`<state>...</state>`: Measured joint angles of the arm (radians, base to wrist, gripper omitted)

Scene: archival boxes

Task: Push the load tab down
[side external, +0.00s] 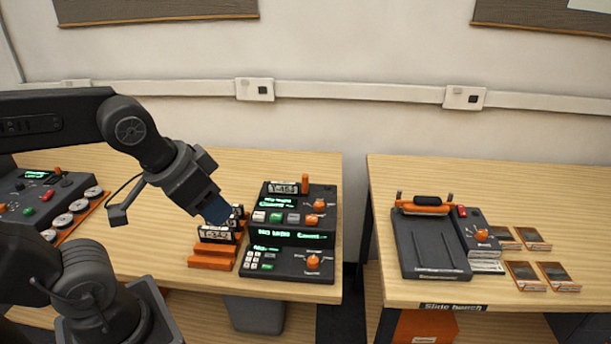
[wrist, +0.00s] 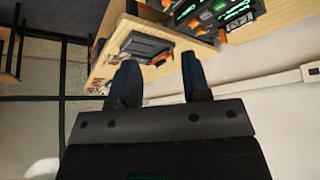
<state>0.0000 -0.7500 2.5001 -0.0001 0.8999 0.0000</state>
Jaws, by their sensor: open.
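I cannot tell for certain which part is the load tab. A small orange upright tab (side external: 305,183) stands at the back of a dark console (side external: 292,232) with green displays, orange knobs and keys. My gripper (side external: 217,211) points down just left of this console, in front of or over black-and-white labelled cartridges (side external: 217,234) on an orange stepped holder (side external: 211,257). Contact with them cannot be made out. In the wrist view my gripper (wrist: 161,78) has its two blue fingers apart with nothing between them.
A slide bench (side external: 425,307) on the right, across a gap, carries a dark flat device (side external: 430,243) with an orange bar, a small knob unit (side external: 479,236) and several slides. Another dark panel (side external: 38,195) with round dials stands at the far left. A wall lies behind.

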